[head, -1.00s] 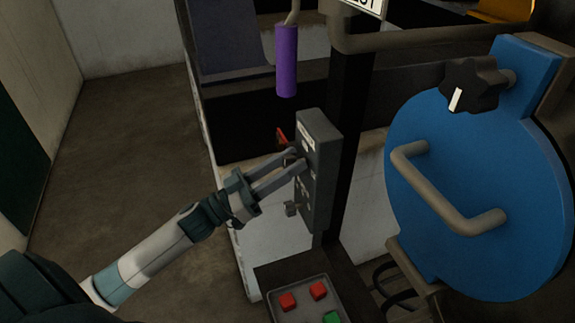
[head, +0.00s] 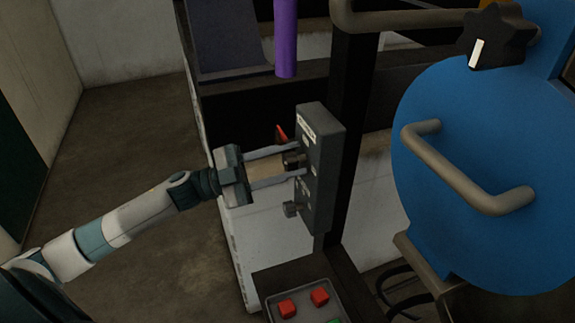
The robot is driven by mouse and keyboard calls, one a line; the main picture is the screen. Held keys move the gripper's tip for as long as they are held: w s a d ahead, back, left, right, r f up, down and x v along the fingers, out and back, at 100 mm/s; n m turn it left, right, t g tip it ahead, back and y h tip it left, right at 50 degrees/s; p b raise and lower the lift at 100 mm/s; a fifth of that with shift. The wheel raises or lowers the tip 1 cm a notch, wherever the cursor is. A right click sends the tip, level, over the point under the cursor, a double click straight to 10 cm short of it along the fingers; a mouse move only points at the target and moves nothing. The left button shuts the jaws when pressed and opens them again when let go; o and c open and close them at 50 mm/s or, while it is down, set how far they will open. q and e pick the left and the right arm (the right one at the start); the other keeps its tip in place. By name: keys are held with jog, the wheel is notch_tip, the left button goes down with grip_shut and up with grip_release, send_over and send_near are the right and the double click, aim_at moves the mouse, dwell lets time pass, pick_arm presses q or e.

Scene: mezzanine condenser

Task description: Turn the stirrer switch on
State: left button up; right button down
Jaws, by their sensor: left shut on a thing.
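A grey switch box (head: 325,140) is fixed to a dark post in the middle of the head view. It carries a dark upper knob (head: 292,160) and a lower grey knob (head: 291,209). The small labels are too blurred to read, so I cannot tell which knob is the stirrer switch. My left gripper (head: 298,162) reaches in from the left, with one finger above and one below the upper knob, shut on it. The fingers partly hide the box face. My right gripper is not in view.
A blue round door (head: 450,110) with a bent grey handle (head: 470,190) and a black star knob (head: 494,38) stands at the right. A purple cylinder (head: 285,40) hangs above the box. Open floor (head: 120,150) lies left.

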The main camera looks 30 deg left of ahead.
pick_arm(q)
jog(key=m+g, duration=0.1)
jog(key=m, duration=0.1)
jog(key=shift+f+m+b, duration=0.1)
jog(key=shift+m+b, duration=0.2)
jog(key=shift+m+g, duration=0.4)
jog(key=shift+m, duration=0.1)
jog(key=m+g+b, duration=0.1)
jog(key=m, duration=0.1)
jog(key=shift+m, duration=0.3)
jog(key=shift+m+y, duration=0.4)
jog(key=shift+m, duration=0.3)
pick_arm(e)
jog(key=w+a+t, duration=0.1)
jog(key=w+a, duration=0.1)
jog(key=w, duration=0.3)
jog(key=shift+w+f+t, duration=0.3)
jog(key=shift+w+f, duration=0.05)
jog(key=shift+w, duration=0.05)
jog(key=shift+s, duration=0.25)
pick_arm(q)
jog(key=o, duration=1.1)
jog(key=shift+c, duration=0.2)
jog(key=shift+s+a, duration=0.1)
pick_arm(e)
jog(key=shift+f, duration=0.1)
